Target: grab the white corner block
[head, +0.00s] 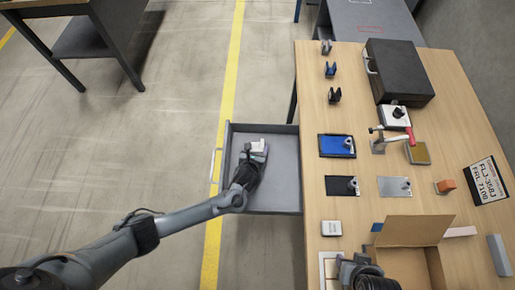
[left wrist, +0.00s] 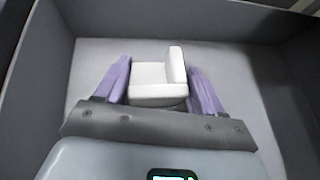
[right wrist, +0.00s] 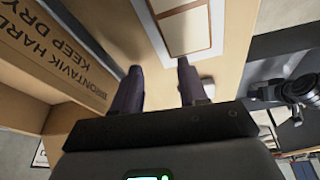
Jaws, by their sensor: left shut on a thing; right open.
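The white corner block (head: 258,146) is in the open grey drawer (head: 284,190), towards its back left. In the left wrist view the white corner block (left wrist: 158,82) shows an L shape with an upright wall on its right side. My left gripper (head: 253,157) reaches into the drawer and is shut on the block. Its purple fingers (left wrist: 160,88) stand on both sides of the block. My right gripper (right wrist: 156,78) is open and empty above the table, near the cardboard box; in the head view it shows at the bottom edge.
The wooden table (head: 390,215) is right of the drawer. It holds an open cardboard box (head: 415,232), a black case (head: 398,72), a blue plate (head: 336,146), a red-handled clamp (head: 390,138) and a sign (head: 487,181). The drawer walls surround my left gripper.

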